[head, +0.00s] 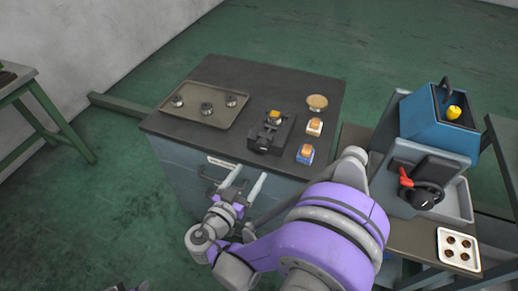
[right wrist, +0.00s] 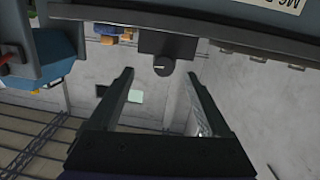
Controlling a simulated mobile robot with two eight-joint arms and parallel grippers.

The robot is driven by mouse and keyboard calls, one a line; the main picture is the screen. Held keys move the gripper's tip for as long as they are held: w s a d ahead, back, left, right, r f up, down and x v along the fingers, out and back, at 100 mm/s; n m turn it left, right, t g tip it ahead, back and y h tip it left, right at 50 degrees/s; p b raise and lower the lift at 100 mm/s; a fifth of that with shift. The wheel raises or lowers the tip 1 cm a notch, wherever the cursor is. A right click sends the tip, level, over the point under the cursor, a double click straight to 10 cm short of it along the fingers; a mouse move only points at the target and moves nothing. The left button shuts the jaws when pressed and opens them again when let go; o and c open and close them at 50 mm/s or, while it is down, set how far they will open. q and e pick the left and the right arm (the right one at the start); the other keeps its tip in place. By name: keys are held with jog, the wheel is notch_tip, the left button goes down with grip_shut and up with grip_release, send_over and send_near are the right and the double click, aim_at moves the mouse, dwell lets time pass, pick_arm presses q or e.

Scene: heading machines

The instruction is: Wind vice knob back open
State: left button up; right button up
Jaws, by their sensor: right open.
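The dark vice (head: 264,137) stands near the front edge of the bench top, with a small yellow-orange piece on it. In the right wrist view, which looks upside down, its round dark knob (right wrist: 163,68) with a pale mark faces me below the vice block (right wrist: 166,42). My right gripper (head: 246,180) is in front of the bench, below the vice in the picture. Its two fingers (right wrist: 159,75) are open and empty. The knob appears in the gap between the fingertips, with no contact visible. Only a sliver at the bottom edge may be my left gripper (head: 125,287).
A tray (head: 195,116) with several metal parts lies left of the vice.

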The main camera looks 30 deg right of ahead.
aim_at(260, 148)
jog(key=shift+m+t+h, duration=0.4)
jog(key=shift+m+t, duration=0.1)
jog(key=shift+m, duration=0.1)
jog(key=x, duration=0.3)
jog(key=p+x, duration=0.1)
jog(key=x, duration=0.2)
jog(key=r+x, duration=0.1)
jog(key=x, duration=0.2)
jog(key=shift+w, duration=0.6)
jog(key=shift+c, duration=0.2)
grip_shut()
jog(key=shift+f, duration=0.1)
